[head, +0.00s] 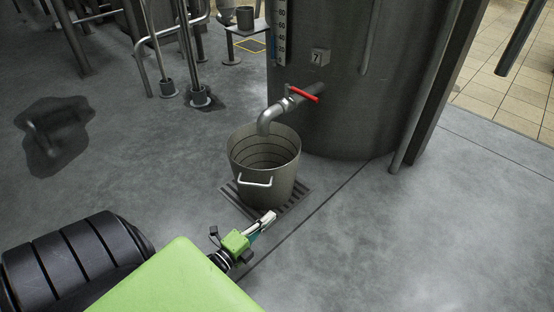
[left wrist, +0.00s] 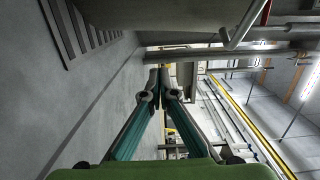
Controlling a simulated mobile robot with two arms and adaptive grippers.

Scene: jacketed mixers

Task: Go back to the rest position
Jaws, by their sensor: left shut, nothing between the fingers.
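My left gripper (head: 266,220) is low in the middle of the head view, just in front of the floor drain and the bucket. In the left wrist view its two fingers (left wrist: 161,74) meet at the tips with nothing between them. It is shut and empty, apart from the bucket. The right gripper is in neither view.
A metal bucket (head: 268,185) stands on a floor drain grate (head: 299,196) under a bent spout (head: 268,118) with a red valve handle (head: 304,94), on a large tank (head: 345,120) marked 7. A dark puddle (head: 60,140) lies left. Floor at right is clear.

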